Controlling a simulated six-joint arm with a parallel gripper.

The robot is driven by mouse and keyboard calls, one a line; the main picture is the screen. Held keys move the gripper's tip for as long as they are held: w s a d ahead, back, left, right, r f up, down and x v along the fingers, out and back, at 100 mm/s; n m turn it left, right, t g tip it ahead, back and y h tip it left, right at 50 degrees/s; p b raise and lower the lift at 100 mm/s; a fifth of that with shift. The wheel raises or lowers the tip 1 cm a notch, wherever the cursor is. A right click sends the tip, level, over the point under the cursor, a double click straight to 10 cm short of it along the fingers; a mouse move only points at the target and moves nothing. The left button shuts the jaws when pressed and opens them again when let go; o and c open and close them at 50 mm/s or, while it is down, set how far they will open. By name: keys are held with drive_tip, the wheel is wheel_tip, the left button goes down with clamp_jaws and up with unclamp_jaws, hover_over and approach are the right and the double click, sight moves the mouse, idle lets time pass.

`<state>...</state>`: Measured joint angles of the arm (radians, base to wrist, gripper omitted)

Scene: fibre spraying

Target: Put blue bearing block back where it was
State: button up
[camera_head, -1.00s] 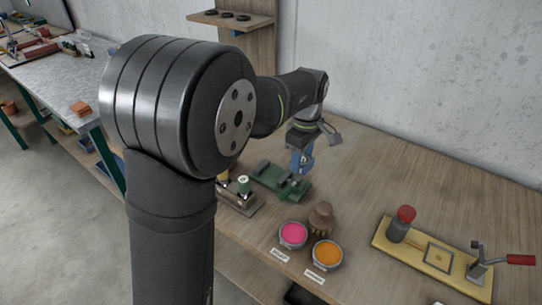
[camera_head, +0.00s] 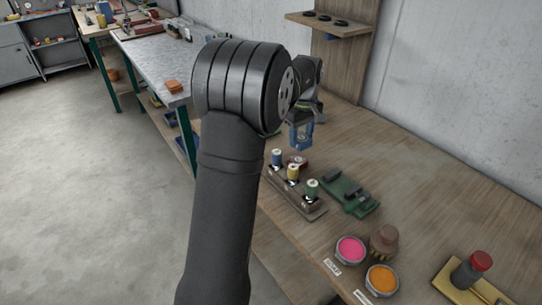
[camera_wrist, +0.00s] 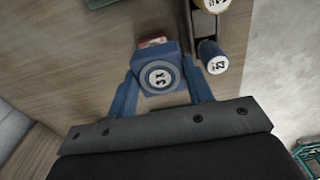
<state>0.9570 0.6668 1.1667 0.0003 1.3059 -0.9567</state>
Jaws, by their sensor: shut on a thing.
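The blue bearing block (camera_wrist: 160,78), with a round white-and-grey marked face, is between the two blue fingers of my gripper (camera_wrist: 161,70) in the wrist view. My gripper is shut on it. In the head view, my gripper (camera_head: 301,138) hangs over the bench beyond the spool rack, left of the green fixture (camera_head: 348,193). The block and fingers are both blue there, so their outlines are hard to separate. A small red thing (camera_head: 297,161) sits on the bench near the rack; part of it shows past the block in the wrist view (camera_wrist: 153,41).
The rack (camera_head: 304,207) holds a blue spool (camera_head: 277,157), a yellow spool (camera_head: 293,173) and a green spool (camera_head: 313,188). Bowls of pink powder (camera_head: 350,249) and orange powder (camera_head: 381,280) stand in front. The bench behind the fixture is clear. A shelf post (camera_head: 343,60) rises behind.

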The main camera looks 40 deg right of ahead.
drive_tip(key=w+a+f, duration=0.1)
drive_tip(key=w+f, duration=0.1)
drive_tip(key=w, duration=0.1)
drive_tip(key=w+a+f, duration=0.1)
drive_tip(key=w+f, duration=0.1)
drive_tip(key=w, duration=0.2)
drive_tip(key=w+a+f, duration=0.1)
drive_tip(key=w+f, duration=0.2)
drive_tip(key=w, duration=0.1)
drive_tip(key=shift+w, duration=0.15)
drive_tip(key=shift+f, duration=1.95)
drive_tip(key=shift+f, duration=0.2)
drive_tip(key=o, duration=1.2)
drive_tip(key=shift+c, duration=0.2)
drive_tip(key=shift+r, duration=0.1)
wheel_tip(320, 180, up, 12)
